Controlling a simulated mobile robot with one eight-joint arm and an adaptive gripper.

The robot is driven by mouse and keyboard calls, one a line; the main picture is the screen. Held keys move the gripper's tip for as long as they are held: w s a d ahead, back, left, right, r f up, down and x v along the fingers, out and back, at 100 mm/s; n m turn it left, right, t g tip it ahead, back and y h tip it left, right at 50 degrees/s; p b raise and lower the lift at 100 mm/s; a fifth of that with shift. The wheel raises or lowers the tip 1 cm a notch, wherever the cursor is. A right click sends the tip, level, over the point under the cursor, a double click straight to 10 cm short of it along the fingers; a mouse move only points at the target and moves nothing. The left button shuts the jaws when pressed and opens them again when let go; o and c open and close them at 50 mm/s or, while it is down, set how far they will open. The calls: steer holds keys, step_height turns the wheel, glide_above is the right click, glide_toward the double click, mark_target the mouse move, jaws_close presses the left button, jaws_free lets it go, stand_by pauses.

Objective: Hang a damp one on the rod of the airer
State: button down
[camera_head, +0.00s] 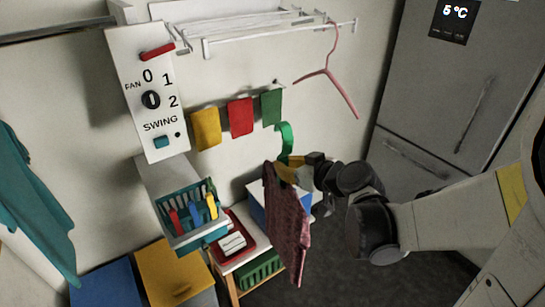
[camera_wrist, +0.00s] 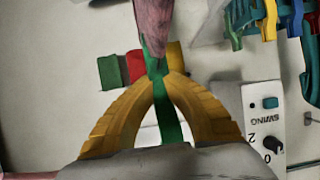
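My gripper (camera_head: 289,172) has its yellow fingers closed together in front of the wall. In the wrist view its fingertips (camera_wrist: 157,80) meet around the narrow neck of a green hook (camera_wrist: 167,115). A maroon cloth (camera_head: 288,222) hangs from this hook below the fingers; its top also shows in the wrist view (camera_wrist: 153,24). The curved green hook (camera_head: 286,137) rises above the fingers in the head view. The white airer (camera_head: 250,33) is on the wall, above and to the left of my gripper. A pink hanger (camera_head: 330,72) hangs from its right end.
A control panel (camera_head: 150,95) hangs left of the airer. Yellow (camera_head: 206,128), red (camera_head: 240,117) and green (camera_head: 271,107) cloths hang on the wall.

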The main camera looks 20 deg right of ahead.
steer(key=s+d+r+n+y+p, duration=0.1)
steer(key=s+d+r+p, duration=0.1)
steer(key=r+p, duration=0.8)
steer(key=s+d+r+n+y+p, duration=0.1)
steer(key=s+d+r+p, duration=0.15)
steer(key=r+p, duration=0.8)
steer(key=w+a+b, duration=0.2)
steer(key=w+b, duration=0.1)
steer(key=w, duration=0.4)
steer(key=w+a+b, duration=0.3)
steer(key=w+b, duration=0.1)
steer(key=w, duration=0.4)
steer(key=shift+a+f+g, duration=0.3)
steer(key=shift+a+f, duration=0.05)
steer(key=shift+f, duration=0.05)
steer(key=c, duration=1.5)
jaws_free()
steer(key=shift+c, duration=0.2)
